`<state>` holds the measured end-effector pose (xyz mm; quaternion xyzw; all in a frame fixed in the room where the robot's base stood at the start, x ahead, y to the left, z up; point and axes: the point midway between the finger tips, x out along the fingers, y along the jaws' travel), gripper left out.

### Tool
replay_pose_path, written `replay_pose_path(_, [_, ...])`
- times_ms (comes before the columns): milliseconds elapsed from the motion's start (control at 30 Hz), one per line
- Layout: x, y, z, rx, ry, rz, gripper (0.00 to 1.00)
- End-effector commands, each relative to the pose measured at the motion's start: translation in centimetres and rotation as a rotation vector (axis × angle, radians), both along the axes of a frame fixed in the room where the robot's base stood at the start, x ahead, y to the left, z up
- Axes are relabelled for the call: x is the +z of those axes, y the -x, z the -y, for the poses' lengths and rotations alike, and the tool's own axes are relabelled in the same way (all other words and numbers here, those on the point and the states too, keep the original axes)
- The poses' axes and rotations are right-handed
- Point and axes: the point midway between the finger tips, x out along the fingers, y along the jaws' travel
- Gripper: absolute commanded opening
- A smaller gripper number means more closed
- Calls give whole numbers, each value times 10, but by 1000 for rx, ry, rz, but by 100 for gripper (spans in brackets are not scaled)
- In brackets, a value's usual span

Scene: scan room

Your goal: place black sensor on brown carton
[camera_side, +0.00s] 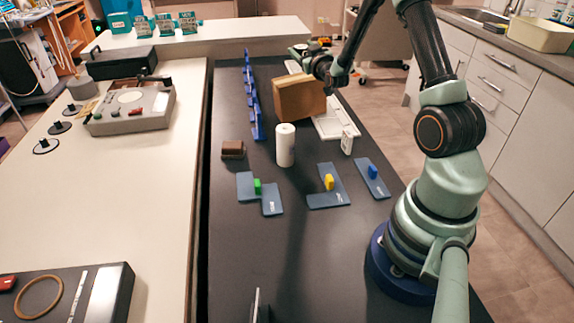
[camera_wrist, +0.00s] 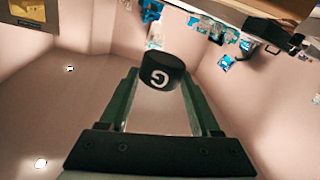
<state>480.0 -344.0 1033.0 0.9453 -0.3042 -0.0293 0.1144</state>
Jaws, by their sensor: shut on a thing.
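The black sensor (camera_wrist: 161,72), a short dark cylinder marked with a white "G", sits between the two green fingers of my gripper (camera_wrist: 158,85) in the wrist view. My gripper is shut on it. The carton stands on the dark table.
A small brown block (camera_side: 232,149), a blue rack (camera_side: 254,100) and blue plates with green, yellow and blue pieces (camera_side: 330,188) are nearby.

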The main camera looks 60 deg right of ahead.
Motion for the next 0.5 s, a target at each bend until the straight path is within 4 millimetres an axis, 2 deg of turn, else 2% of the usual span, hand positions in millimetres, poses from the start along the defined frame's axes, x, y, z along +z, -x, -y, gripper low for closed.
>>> replay_pose_path(100, [-14, 0, 0, 0, 0, 0, 0])
replay_pose_path(267, [-23, 0, 0, 0, 0, 0, 0])
replay_pose_path(500, [-51, 0, 0, 0, -1, -1, 0])
